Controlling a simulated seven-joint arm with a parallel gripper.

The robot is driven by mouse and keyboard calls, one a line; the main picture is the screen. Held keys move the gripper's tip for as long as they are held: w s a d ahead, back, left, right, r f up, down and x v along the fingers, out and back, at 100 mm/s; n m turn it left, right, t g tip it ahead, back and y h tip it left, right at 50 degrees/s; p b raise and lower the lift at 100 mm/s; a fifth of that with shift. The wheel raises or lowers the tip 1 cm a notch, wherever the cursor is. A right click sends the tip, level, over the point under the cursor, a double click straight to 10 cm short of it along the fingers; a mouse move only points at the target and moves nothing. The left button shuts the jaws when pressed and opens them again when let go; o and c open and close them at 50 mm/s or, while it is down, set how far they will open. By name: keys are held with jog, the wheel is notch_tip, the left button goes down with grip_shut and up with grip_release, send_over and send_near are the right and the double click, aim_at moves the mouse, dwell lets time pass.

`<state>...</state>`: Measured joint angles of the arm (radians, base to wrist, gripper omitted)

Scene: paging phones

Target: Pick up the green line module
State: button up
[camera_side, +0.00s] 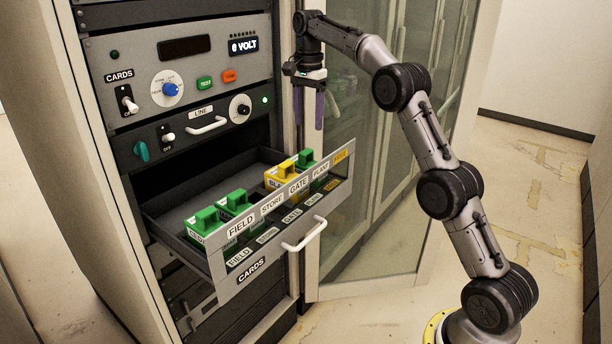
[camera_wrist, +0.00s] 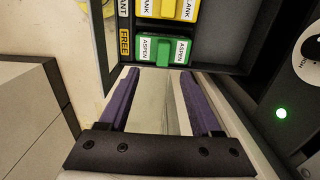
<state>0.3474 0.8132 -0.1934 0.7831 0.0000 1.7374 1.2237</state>
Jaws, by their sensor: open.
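Three green modules with raised handles show in the side view. Two stand together at the drawer's near left end, the nearer one (camera_side: 207,231) and one behind it (camera_side: 236,205). A third green module (camera_side: 306,159) stands toward the far right end beside a yellow module (camera_side: 277,176). In the wrist view the green module marked ASPEN (camera_wrist: 163,50) lies just beyond my fingertips, with yellow BLANK modules (camera_wrist: 168,10) past it. My gripper (camera_side: 310,127) hangs fingers down above the drawer's far end, open and empty. Its purple fingers also show in the wrist view (camera_wrist: 159,75).
The drawer (camera_side: 180,212) is pulled out, with a bare stretch of floor behind the modules. Its front carries FIELD, STORE, GATE, PLANT and FREE labels and a white handle (camera_side: 304,234). The control panel (camera_side: 186,80) rises behind. A glass cabinet door (camera_side: 350,190) stands close to the drawer's far end.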

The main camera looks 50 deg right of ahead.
send_over(306, 151)
jog(key=f, duration=0.5)
jog(key=shift+s+d, duration=0.1)
jog(key=shift+s, duration=0.2)
jog(key=shift+w+f, duration=0.15)
jog(key=shift+f, duration=1.2)
jog(key=shift+w+f, duration=0.15)
jog(key=shift+f, duration=1.15)
grip_shut()
jog(key=shift+r, duration=0.15)
